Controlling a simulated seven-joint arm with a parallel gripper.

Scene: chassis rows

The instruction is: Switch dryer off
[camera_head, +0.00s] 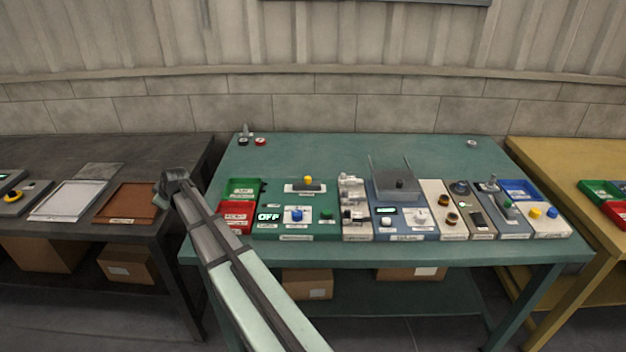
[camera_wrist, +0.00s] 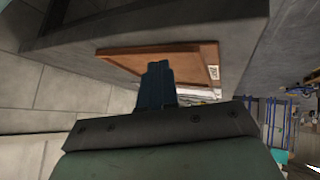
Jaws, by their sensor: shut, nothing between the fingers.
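No label that I can read says dryer, so I cannot tell which unit it is. On the green table (camera_head: 330,150), a green panel (camera_head: 325,228) has a display reading OFF (camera_head: 269,216), a blue knob (camera_head: 297,214) and a yellow knob (camera_head: 308,180) behind it. A blue-grey unit (camera_head: 405,228) to its right has a small lit display and a white knob (camera_head: 421,216). My gripper (camera_head: 163,188) is at the left, between the dark table and the green one, away from these panels. In the wrist view its fingers (camera_wrist: 158,82) are shut and empty.
A brown tray (camera_head: 126,203) lies on the dark table (camera_head: 170,150), close left of my gripper. Green (camera_head: 240,187) and red (camera_head: 235,217) bins stand at the green table's left end. More control units fill its front right. Its back middle is mostly clear.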

